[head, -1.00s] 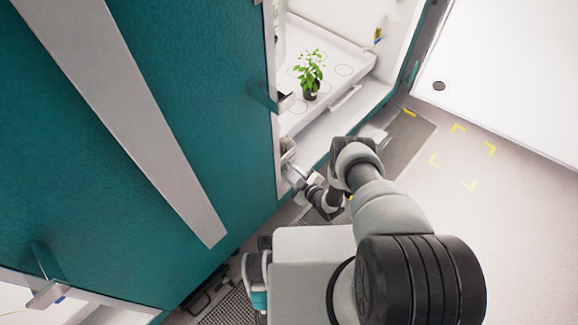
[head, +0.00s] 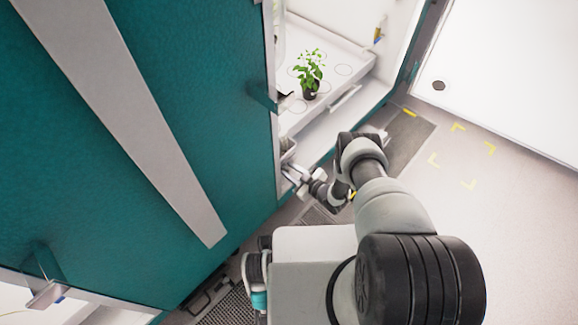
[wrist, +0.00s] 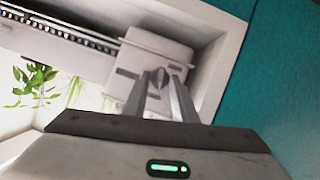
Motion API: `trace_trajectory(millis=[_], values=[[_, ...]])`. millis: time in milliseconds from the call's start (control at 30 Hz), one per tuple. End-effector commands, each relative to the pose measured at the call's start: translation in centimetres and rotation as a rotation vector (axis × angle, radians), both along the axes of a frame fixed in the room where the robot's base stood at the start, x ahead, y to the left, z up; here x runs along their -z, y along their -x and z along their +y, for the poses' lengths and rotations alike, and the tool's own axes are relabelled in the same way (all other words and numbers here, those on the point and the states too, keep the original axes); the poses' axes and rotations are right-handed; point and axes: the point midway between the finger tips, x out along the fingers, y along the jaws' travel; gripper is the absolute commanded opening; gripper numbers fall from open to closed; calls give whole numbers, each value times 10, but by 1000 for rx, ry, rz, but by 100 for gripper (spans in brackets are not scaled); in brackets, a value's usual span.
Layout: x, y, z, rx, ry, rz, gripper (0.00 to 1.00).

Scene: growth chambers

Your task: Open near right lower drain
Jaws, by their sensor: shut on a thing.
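In the wrist view, the drain shows as a pale grey housing (wrist: 146,58) with dark slots, set in the lower corner of the chamber by its white frame. A small grey handle (wrist: 160,77) stands out from it. My gripper (wrist: 160,82) has its two fingers on either side of this handle and is shut on it. In the head view, my gripper (head: 291,176) reaches into the chamber's low opening beside the teal door edge. The drain handle is hidden there, and I cannot tell its exact angle.
A potted green plant (head: 311,77) stands on the white chamber shelf (head: 345,58) above my wrist. The large teal door (head: 180,110) with a grey strip fills the left. Open pale floor (head: 500,220) with yellow corner marks lies to the right.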

Motion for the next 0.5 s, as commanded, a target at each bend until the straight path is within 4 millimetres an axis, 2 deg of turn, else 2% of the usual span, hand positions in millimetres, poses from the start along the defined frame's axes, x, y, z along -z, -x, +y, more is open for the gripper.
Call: trace_trajectory(millis=[500], values=[[0,-3,-2,2,-156,158,2]])
